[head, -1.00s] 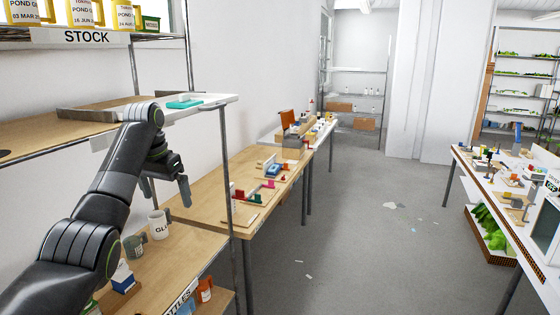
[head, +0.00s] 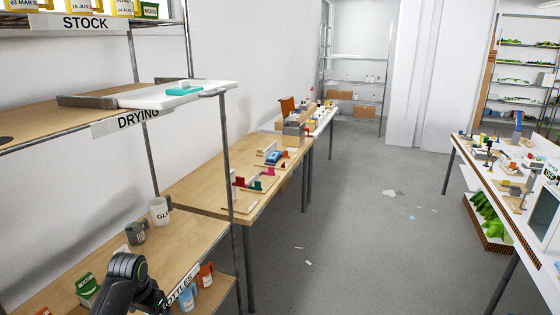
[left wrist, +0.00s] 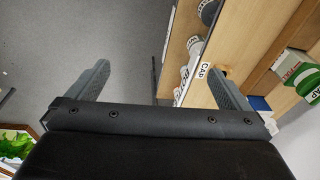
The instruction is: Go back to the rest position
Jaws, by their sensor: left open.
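My left arm shows low in the head view, in front of the lower shelf, and its gripper is out of that picture. In the left wrist view my left gripper (left wrist: 162,85) is open, its two grey fingers wide apart with nothing between them. The grey floor and a wooden shelf edge lie beyond the fingers. My right gripper is not in view.
A shelf rack stands at left, with a white tray (head: 150,97) holding a teal item (head: 184,90) on its DRYING shelf. A white mug (head: 160,211), a dark mug (head: 135,232) and a green carton (head: 87,289) stand below.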

